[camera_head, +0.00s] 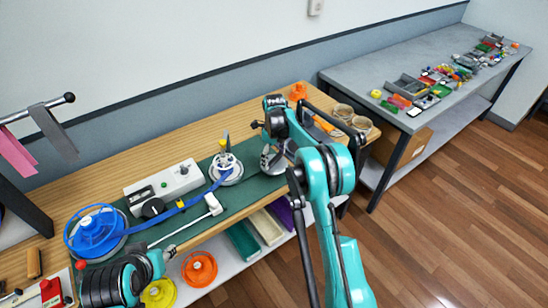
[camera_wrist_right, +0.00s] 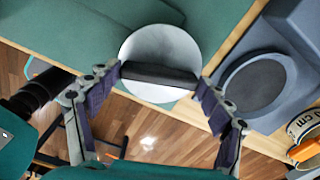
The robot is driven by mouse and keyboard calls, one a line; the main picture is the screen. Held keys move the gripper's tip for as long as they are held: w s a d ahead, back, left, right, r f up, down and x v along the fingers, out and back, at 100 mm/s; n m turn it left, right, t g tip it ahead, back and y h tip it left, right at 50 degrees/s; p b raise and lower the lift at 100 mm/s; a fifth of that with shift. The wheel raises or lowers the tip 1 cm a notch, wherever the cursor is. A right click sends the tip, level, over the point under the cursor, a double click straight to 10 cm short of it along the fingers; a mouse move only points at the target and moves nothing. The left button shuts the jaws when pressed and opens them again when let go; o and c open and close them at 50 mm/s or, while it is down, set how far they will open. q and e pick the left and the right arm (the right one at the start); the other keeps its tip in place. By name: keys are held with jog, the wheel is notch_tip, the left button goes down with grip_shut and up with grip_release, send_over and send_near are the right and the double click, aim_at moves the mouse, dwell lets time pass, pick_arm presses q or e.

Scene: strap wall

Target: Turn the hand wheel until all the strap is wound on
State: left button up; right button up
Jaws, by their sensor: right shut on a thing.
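A blue reel (camera_head: 95,232) sits at the left of the green mat. A blue strap (camera_head: 190,202) runs from it to a pale take-up reel (camera_head: 228,170), with some strap around its hub. My right gripper (camera_head: 273,158) is right of this reel. In the wrist view, the right gripper (camera_wrist_right: 158,78) is shut on a dark bar (camera_wrist_right: 158,74) across a pale round disc (camera_wrist_right: 160,45). This looks like the hand wheel. The disc (camera_head: 268,163) is partly hidden by the gripper in the head view. My left arm is at the lower left; its fingers are unclear.
A grey control box (camera_head: 170,183) stands behind the strap, and a white-ended rod (camera_head: 213,204) lies in front of it. Orange (camera_head: 199,268) and yellow (camera_head: 159,293) reels are below the worktop edge. Jars (camera_head: 343,111) stand at the right end. A grey housing (camera_wrist_right: 285,70) is close beside the disc.

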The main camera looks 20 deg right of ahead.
aim_at(274, 158)
jog(key=shift+m, duration=0.6)
jog(key=o, duration=1.2)
jog(key=shift+c, duration=0.2)
jog(key=shift+r, duration=0.1)
notch_tip(274, 158, up, 12)
